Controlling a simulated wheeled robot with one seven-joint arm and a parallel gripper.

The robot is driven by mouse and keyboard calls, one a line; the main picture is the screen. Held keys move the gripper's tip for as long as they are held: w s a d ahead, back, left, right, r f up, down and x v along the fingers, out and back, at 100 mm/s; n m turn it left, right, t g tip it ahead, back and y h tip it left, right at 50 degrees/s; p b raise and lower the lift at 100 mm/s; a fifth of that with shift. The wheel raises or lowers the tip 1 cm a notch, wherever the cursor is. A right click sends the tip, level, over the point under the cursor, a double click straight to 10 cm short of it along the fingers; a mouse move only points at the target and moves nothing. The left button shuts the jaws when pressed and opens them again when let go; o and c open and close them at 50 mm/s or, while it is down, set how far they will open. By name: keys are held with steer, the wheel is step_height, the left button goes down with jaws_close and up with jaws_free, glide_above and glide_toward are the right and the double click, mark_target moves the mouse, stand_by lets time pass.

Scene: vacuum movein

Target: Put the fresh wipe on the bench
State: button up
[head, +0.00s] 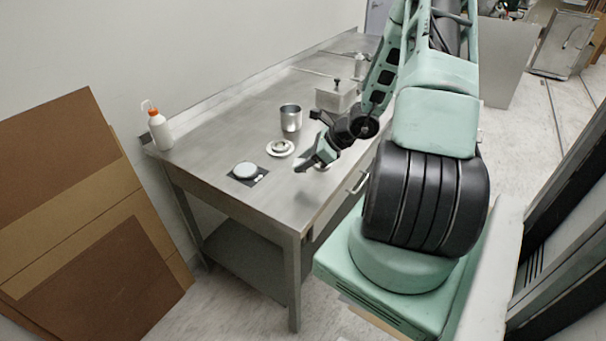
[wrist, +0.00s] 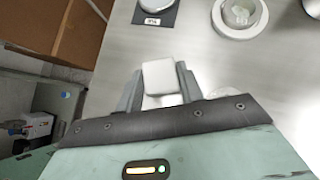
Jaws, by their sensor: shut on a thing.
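The steel bench (head: 225,125) stands against the wall. My gripper (head: 304,168) is low over its near front part. In the wrist view my gripper (wrist: 160,85) is shut on a small white block-like thing, which I take to be the wipe (wrist: 161,77). It is held between the two fingertips, with bare bench top beyond it. I cannot tell whether it touches the bench. In the head view the wipe is too small or hidden to make out.
A dark mat with a round white-topped piece (head: 245,169) and a small label lies left of my gripper. A white dish (head: 280,148) and a steel cup (head: 291,118) stand behind. A wash bottle (head: 158,128) is at the far left corner. Brown boards (head: 85,200) lean left.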

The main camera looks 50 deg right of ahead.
steer(key=shift+f, duration=2.6)
steer(key=shift+f, duration=0.25)
steer(key=o, duration=0.9)
steer(key=shift+r, duration=0.1)
steer(key=shift+o, duration=0.2)
steer(key=shift+r, duration=0.15)
